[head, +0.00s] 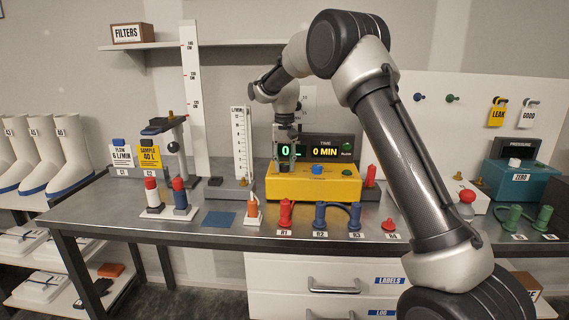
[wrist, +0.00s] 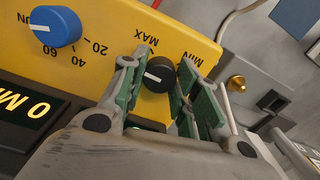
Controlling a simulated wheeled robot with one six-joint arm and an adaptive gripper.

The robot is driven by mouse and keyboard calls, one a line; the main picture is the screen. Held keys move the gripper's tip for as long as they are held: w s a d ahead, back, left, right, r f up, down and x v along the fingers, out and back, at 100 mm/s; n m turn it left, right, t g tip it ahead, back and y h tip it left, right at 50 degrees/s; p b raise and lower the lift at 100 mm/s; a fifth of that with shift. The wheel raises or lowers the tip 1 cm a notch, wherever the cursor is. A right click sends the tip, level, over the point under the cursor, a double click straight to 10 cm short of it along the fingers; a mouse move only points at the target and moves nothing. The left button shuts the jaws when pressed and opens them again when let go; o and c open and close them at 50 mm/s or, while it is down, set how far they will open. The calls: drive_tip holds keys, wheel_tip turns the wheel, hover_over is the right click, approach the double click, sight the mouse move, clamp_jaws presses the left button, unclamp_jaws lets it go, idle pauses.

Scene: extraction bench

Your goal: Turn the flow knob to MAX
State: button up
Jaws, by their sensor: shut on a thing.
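The flow knob (wrist: 158,75) is a small black knob with a white pointer line on the yellow pump box (wrist: 100,28), which also shows in the head view (head: 325,190). In the wrist view its pointer line lies on the left part of its face. The printed words MAX and MIN stand on the panel above and to the upper right of the knob. My gripper (wrist: 160,82) is shut on the knob, with green-padded fingers on either side. In the head view my gripper (head: 285,163) covers the left top of the pump box and hides the knob.
A blue timer knob (wrist: 54,27) sits beside it on the same panel. Displays (head: 324,152) stand behind, reading 0 and 0 MIN. A flowmeter (head: 241,145) stands to the left. Red and blue fittings (head: 286,212) line the bench front. A brass fitting (wrist: 237,82) is at right.

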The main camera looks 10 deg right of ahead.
sight(284, 164)
drive_tip(key=m, duration=0.4)
drive_tip(key=shift+m, duration=2.1)
drive_tip(key=o, duration=1)
wheel_tip(284, 164, up, 12)
